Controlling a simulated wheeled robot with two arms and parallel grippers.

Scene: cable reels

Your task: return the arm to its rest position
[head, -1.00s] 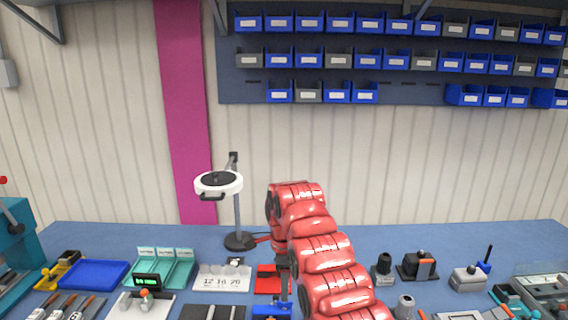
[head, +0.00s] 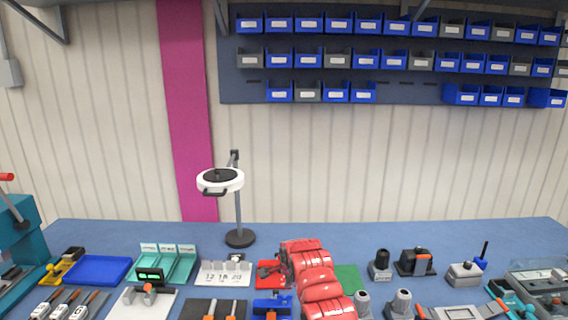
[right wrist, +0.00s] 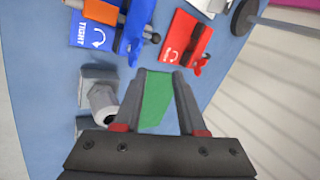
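My red right arm (head: 318,282) reaches in from the bottom of the head view, low over the front middle of the blue workbench (head: 440,240). Its gripper is hidden there behind the arm. In the right wrist view my right gripper (right wrist: 161,76) shows its two fingers apart with nothing held between them. A green mat (right wrist: 157,98) shows through the gap, below the fingers. My left arm and gripper are not in view.
A red card with a red tool (right wrist: 186,40) and a blue holder (right wrist: 134,30) lie near the gripper. A grey cylindrical fitting (right wrist: 102,98) is beside the left finger. A lamp (head: 238,190) stands behind. Blue bins (head: 340,25) hang on the wall.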

